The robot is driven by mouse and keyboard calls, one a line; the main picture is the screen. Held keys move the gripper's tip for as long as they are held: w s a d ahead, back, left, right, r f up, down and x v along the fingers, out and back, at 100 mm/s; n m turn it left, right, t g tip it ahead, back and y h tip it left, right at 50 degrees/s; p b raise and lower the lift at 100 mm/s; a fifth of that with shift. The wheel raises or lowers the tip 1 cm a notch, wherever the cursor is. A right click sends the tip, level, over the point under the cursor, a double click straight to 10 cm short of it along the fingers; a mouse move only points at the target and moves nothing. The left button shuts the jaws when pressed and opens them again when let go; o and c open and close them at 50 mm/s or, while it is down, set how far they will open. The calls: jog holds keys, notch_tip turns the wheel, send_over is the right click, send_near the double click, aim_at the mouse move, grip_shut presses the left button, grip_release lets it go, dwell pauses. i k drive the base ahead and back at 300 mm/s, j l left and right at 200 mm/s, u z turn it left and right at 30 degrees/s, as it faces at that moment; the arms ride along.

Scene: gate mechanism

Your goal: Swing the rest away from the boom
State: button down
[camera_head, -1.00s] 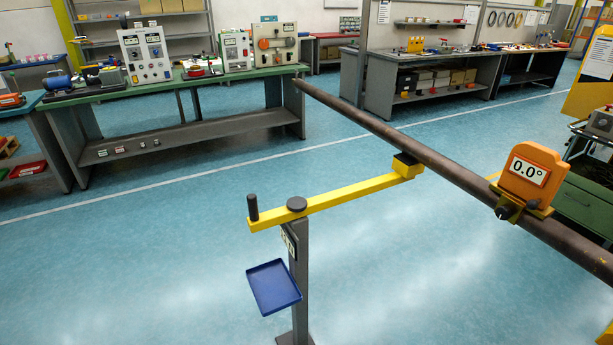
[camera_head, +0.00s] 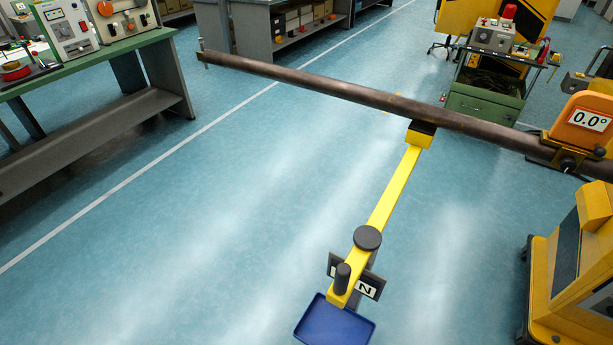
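The boom (camera_head: 330,88) is a long brown bar crossing the upper part of the head view. The rest is a yellow arm (camera_head: 393,192) on a post with a dark round pivot cap (camera_head: 367,238). Its far end carries a yellow block with a dark pad (camera_head: 420,132) directly under the boom, seemingly touching it. A dark upright handle (camera_head: 342,278) stands on the near end. My gripper is not in view.
A blue tray (camera_head: 306,326) sits below the handle, by a sign plate (camera_head: 369,286). A yellow machine (camera_head: 568,270) stands at the right. A green-topped bench (camera_head: 100,62) is at upper left, and a green cart (camera_head: 480,106) is behind the boom. The floor left of the rest is clear.

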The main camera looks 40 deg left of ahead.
aim_at(367, 239)
jog(key=k+j+u, duration=0.15)
jog(key=j, duration=0.4)
jog(key=j+u, duration=0.1)
jog(key=j, duration=0.5)
jog(key=k+j+u, duration=0.15)
jog(key=j, duration=0.4)
jog(key=l, duration=0.7)
jog(key=k+l, duration=0.15)
jog(key=l, duration=1.2)
jog(key=k+u, duration=0.05)
